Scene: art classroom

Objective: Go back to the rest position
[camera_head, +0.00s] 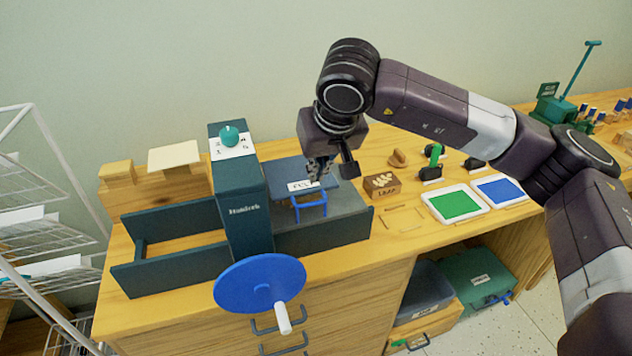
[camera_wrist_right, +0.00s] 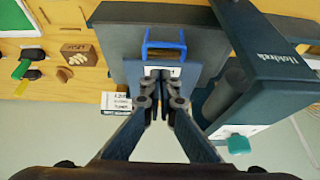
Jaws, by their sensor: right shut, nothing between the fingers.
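My right gripper (camera_head: 320,172) is above the bed of a dark teal printing press (camera_head: 240,205), close to the blue handle (camera_head: 312,206) on the press bed. In the right wrist view its two fingers (camera_wrist_right: 162,95) are shut together with nothing held, pointing toward the blue handle (camera_wrist_right: 165,42). A small white label lies by the fingertips. I cannot tell whether the fingertips touch the plate. The right arm reaches in from the right of the head view. My left gripper is not in view.
A blue wheel (camera_head: 262,284) with a white knob projects from the press front. Green (camera_head: 455,204) and blue (camera_head: 499,190) ink trays, a small wooden box (camera_head: 383,186) and rollers lie to the right. A white wire rack (camera_head: 45,240) stands at the left.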

